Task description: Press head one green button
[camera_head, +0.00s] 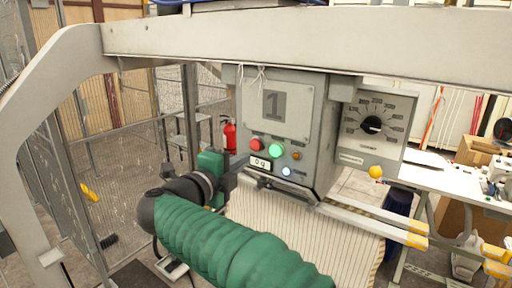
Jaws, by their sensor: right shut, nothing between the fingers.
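The grey control box of head one (278,108) bears a plate with the number 1. Its round green button (275,150) is lit and in plain view, between a red button (255,144) and a small orange one (296,155). My right gripper (243,161) is shut and empty. It is at the lower left of the panel, left of and slightly below the green button, near a small display (260,162) reading "0 g". Whether it touches the panel I cannot tell. My left gripper is out of view.
A small pale-blue lit button (286,171) sits below the green one. A dial box (374,125) with a yellow knob (376,172) stands to the right. A striped fabric (300,225) hangs below. A pale beam (300,40) crosses above; a mesh fence (120,150) is at left.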

